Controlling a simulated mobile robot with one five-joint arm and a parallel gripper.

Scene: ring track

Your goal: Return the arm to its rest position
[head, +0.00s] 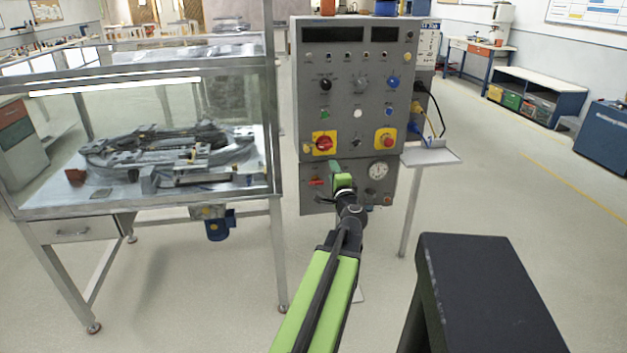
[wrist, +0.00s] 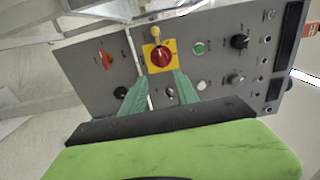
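My green and black arm reaches forward from the bottom of the head view. My gripper (head: 339,168) is in front of the lower part of the grey control panel (head: 312,95). In the wrist view its two green fingers (wrist: 159,78) stand apart with nothing between them. A red rotary switch on a yellow plate (wrist: 160,56) lies just beyond the fingertips in that view and appears apart from them. The same switch (head: 324,144) is above and left of the gripper in the head view.
A glass-walled bench (head: 160,208) with a ring track (head: 160,148) stands to the left. A small grey shelf (head: 432,157) is right of the panel. A red button on a yellow plate (head: 386,139) is on the panel's right. Open floor (head: 530,215) lies at right.

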